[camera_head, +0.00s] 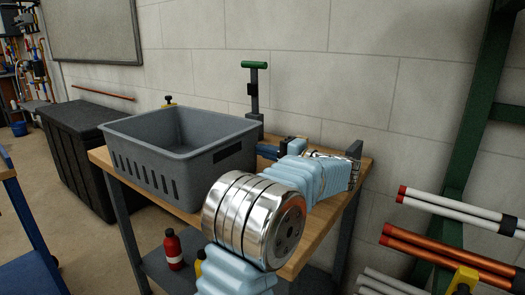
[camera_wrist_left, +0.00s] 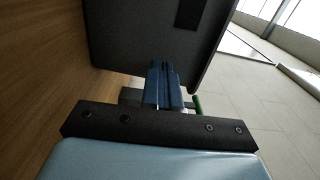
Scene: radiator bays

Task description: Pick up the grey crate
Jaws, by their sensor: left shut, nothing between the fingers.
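The grey crate (camera_head: 150,170) stands upright and empty on a wooden-topped workbench (camera_head: 318,225). It has slots along its front side and a dark hand opening in its right end. The crate wall (camera_wrist_left: 125,35) fills the top of the left wrist view, with a dark opening at upper right. My left gripper (camera_head: 262,150) is beside the crate's right end, its blue fingers pointing toward it. In the left wrist view its fingers (camera_wrist_left: 164,68) are together and empty, close to the wall; I cannot tell whether they touch it. My right gripper is not in view.
A green-handled pump (camera_head: 254,92) stands behind the crate. A red bottle (camera_head: 173,248) is on the bench's lower shelf. A black chest (camera_head: 80,140) stands to the left. Racked pipes (camera_head: 440,250) are at the right. A block wall is behind the bench.

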